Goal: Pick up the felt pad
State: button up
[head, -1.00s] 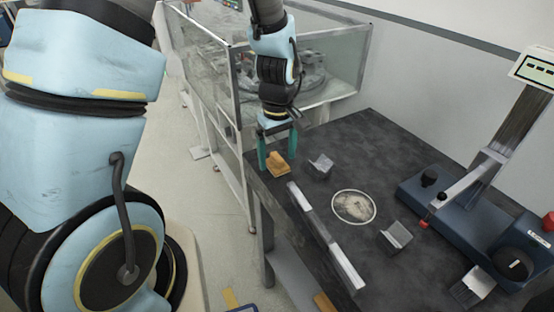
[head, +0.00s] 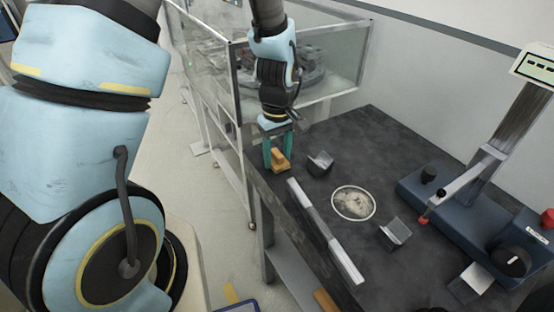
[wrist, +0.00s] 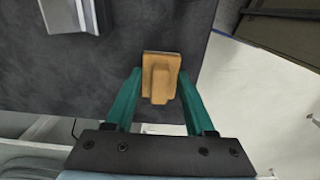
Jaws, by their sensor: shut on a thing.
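The felt pad (head: 279,166) is a small tan-orange rectangular piece with a raised grip on top, near the left edge of the dark table. It also shows in the wrist view (wrist: 160,62). My gripper (head: 279,157) points down over it, with its two green fingers on either side of the raised grip. The gripper is shut on the pad. The pad looks to be at the table top; I cannot tell whether there is a gap beneath it. The finger contact is partly hidden.
A grey metal block (head: 320,163) stands close to the right of the pad. A long metal bar (head: 325,232), a round disc (head: 353,203), another bracket (head: 395,232) and a blue instrument (head: 460,215) are on the table. A glass-walled enclosure (head: 335,65) stands behind.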

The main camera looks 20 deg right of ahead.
aim_at(277, 153)
grip_shut()
jog(key=shift+r, duration=0.1)
notch_tip(277, 153, up, 10)
jog(key=shift+f+b, duration=0.1)
jog(key=shift+b, duration=0.9)
